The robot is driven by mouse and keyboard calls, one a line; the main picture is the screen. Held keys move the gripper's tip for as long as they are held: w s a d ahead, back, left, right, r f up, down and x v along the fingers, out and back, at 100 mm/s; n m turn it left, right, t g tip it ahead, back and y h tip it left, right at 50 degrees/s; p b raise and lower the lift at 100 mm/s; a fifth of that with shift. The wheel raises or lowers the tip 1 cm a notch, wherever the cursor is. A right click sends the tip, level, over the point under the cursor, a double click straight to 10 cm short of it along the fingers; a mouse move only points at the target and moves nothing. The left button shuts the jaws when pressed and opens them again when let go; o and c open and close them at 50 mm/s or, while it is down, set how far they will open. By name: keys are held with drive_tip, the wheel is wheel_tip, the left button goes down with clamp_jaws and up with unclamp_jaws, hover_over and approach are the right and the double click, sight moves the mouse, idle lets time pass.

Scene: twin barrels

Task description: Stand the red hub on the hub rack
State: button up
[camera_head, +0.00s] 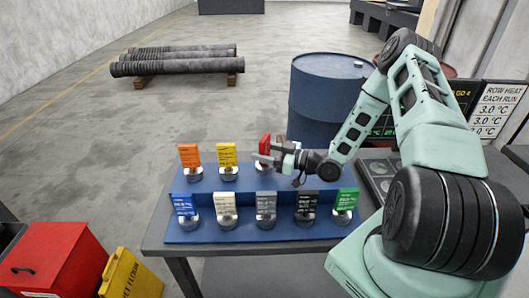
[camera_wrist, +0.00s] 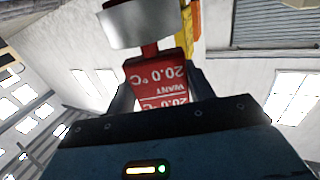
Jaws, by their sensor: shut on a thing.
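The red hub (camera_head: 264,143) has a red upright tag on a silver round base, at the back row of a blue board (camera_head: 330,236) on the table. My gripper (camera_head: 270,158) reaches in from the right and is shut on it. In the wrist view the red hub (camera_wrist: 158,80) sits between my jaws, its lettering upside down and its silver disc at the top. I cannot tell whether its base touches the board. The blue board carries several other hubs in two rows. I cannot tell if this board is the hub rack.
An orange hub (camera_head: 190,156) and a yellow hub (camera_head: 227,156) stand left of the red one. Blue, white, grey, black and green (camera_head: 347,200) hubs stand in front. A dark tray (camera_head: 378,172) lies right of the board. A blue barrel (camera_head: 318,100) stands behind the table.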

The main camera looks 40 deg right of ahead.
drive_tip(key=shift+f, duration=0.2)
drive_tip(key=o, duration=1.6)
drive_tip(key=shift+s+f, duration=0.1)
drive_tip(key=shift+f, duration=0.15)
drive_tip(key=shift+r+p, duration=0.35)
drive_tip(key=shift+r, duration=0.05)
drive_tip(key=shift+r+b+v, duration=0.2)
drive_tip(key=shift+b+v, duration=1)
drive_tip(key=shift+v, duration=1.8)
drive_tip(key=shift+r+b+v, duration=0.15)
drive_tip(key=shift+b+v, duration=1.05)
drive_tip(key=shift+v, duration=1.75)
